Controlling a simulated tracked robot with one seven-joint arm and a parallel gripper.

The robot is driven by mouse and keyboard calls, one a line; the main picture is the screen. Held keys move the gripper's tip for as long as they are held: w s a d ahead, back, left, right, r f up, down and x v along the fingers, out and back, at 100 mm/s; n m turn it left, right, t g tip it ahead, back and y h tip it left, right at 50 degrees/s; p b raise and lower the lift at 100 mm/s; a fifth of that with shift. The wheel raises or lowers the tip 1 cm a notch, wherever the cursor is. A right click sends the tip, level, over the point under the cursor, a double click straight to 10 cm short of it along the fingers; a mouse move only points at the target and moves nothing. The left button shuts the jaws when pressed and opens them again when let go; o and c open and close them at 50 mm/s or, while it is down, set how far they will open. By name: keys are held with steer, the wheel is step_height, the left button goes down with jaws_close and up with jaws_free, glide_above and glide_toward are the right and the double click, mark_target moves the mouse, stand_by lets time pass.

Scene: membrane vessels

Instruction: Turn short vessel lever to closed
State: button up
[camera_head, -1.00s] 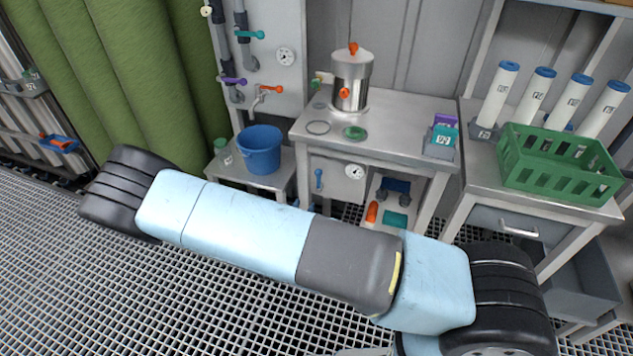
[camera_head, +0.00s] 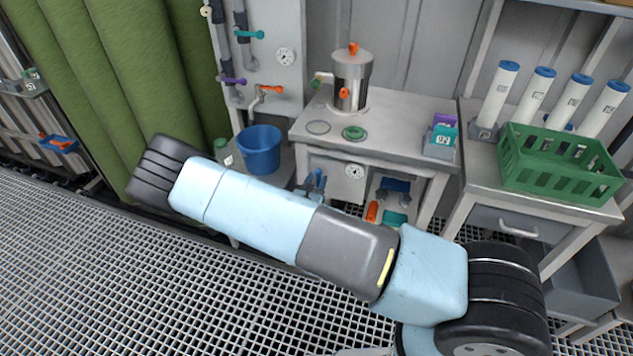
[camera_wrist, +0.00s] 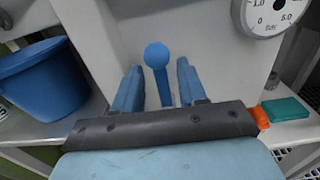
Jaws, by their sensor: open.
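A short steel vessel (camera_head: 351,80) stands on the steel table, with an orange handle on its lid, an orange lever on its front and a green-handled fitting at its left. Below it, a blue lever with a round knob (camera_wrist: 156,54) is on the light panel under the tabletop, knob up and almost upright in the wrist view. My gripper (camera_wrist: 159,72) is open, one blue finger on each side of this lever, with gaps showing on both sides. In the head view my gripper (camera_head: 312,182) is small beside the panel, and my arm hides part of the area.
A gauge (camera_head: 354,171) is on the panel right of the lever. A blue bucket (camera_head: 259,150) stands to the left on a low stand. A green crate (camera_head: 560,165) and white tubes are at the right. Orange and teal items (camera_wrist: 287,109) lie below right.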

jaws_close()
stand_by(0.4)
